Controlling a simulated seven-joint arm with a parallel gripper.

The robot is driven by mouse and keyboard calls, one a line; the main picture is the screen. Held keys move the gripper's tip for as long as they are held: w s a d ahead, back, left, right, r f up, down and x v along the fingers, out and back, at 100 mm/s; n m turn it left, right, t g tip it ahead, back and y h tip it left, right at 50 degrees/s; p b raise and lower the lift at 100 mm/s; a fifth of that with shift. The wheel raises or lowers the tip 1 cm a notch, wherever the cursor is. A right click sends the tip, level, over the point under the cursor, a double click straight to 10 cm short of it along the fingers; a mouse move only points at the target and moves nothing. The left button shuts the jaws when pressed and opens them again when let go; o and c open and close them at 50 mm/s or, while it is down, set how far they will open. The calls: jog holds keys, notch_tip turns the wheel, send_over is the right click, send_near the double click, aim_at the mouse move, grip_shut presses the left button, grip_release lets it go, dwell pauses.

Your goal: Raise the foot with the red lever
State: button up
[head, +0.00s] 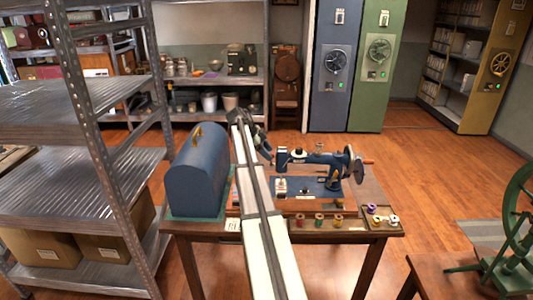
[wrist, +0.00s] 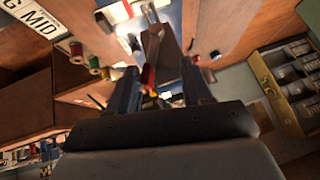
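A blue sewing machine (head: 318,160) stands on a small wooden table, with its handwheel (head: 354,166) at the right end. My gripper (head: 266,152) is at the machine's left end, reached by my arm from the front. In the wrist view my gripper (wrist: 160,68) has its two fingers clearly apart. A small red part (wrist: 148,77), which looks like the red lever, shows between them, closer to the left finger; I cannot tell whether they touch. The lever and the foot are not distinct in the head view, and I cannot tell the foot's height.
A blue domed case (head: 200,170) stands close to the left of my arm. Several thread spools (head: 319,220) line the table's front right. A metal shelf (head: 75,190) is at the left, and a green wheel (head: 518,220) is at the right. Wooden floor is open behind the table.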

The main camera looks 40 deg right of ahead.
jog(key=shift+w+d+r, duration=0.1)
jog(key=shift+w+d, duration=0.3)
jog(key=shift+w, duration=0.1)
jog(key=shift+w+d, duration=0.45)
jog(key=shift+d, duration=0.1)
jog(key=shift+w+d+f, duration=0.35)
jog(key=shift+w+d, duration=0.2)
jog(key=shift+w, duration=0.05)
jog(key=shift+d, duration=0.1)
jog(key=shift+w+d+f, duration=0.35)
jog(key=shift+w+f, duration=0.1)
jog(key=shift+f, duration=0.05)
